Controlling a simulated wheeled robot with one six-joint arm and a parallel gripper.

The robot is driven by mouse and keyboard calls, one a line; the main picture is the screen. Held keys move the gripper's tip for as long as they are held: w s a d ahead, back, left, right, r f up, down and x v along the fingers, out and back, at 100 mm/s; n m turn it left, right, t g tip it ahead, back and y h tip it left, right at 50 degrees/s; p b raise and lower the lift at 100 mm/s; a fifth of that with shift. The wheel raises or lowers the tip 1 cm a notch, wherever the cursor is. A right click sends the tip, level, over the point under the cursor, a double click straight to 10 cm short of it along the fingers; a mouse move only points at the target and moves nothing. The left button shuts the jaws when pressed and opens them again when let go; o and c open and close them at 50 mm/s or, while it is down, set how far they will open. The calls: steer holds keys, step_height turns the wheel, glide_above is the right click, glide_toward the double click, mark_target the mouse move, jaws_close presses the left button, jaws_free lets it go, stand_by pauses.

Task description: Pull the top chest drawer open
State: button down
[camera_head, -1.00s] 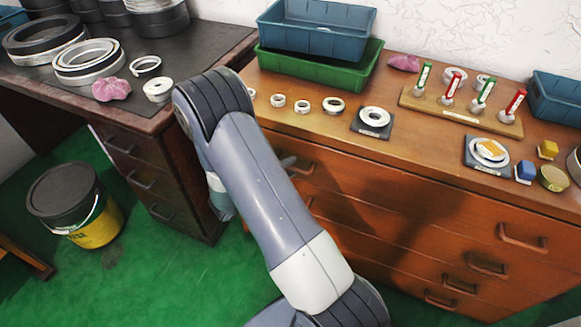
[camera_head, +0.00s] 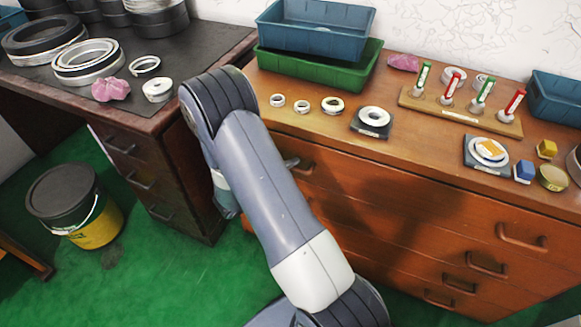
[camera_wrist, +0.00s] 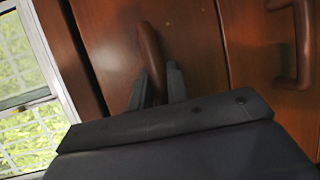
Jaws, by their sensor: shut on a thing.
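The brown wooden chest (camera_head: 400,215) stands against the wall, and its top drawer (camera_head: 420,200) looks flush with the front. One top drawer handle (camera_head: 522,238) shows at the right. The other handle (camera_head: 303,168) is at the left, partly beside my arm. In the wrist view my gripper (camera_wrist: 156,80) is shut on a curved brown handle (camera_wrist: 150,45), one dark finger on each side. The head view mostly hides my gripper behind my arm.
Lower drawer handles (camera_head: 487,264) are below; one shows in the wrist view (camera_wrist: 303,45). Rings, a rack of coloured-handled tools (camera_head: 460,112) and trays (camera_head: 318,70) stand on the chest top. A dark desk (camera_head: 130,110) and bucket (camera_head: 75,205) are left. Green floor lies in front.

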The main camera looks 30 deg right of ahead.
stand_by(0.3)
steer(key=s+a+b, duration=0.6)
steer(key=s+a, duration=0.8)
steer(key=a, duration=0.4)
steer(key=shift+s+a, duration=0.15)
steer(key=c, duration=1.4)
jaws_free()
steer(key=shift+o, duration=0.2)
steer(key=p+v, duration=0.1)
steer(key=v, duration=0.9)
steer(key=shift+a, duration=0.4)
steer(key=x, duration=1.1)
steer(key=shift+d+b, duration=0.2)
steer(key=shift+b, duration=0.25)
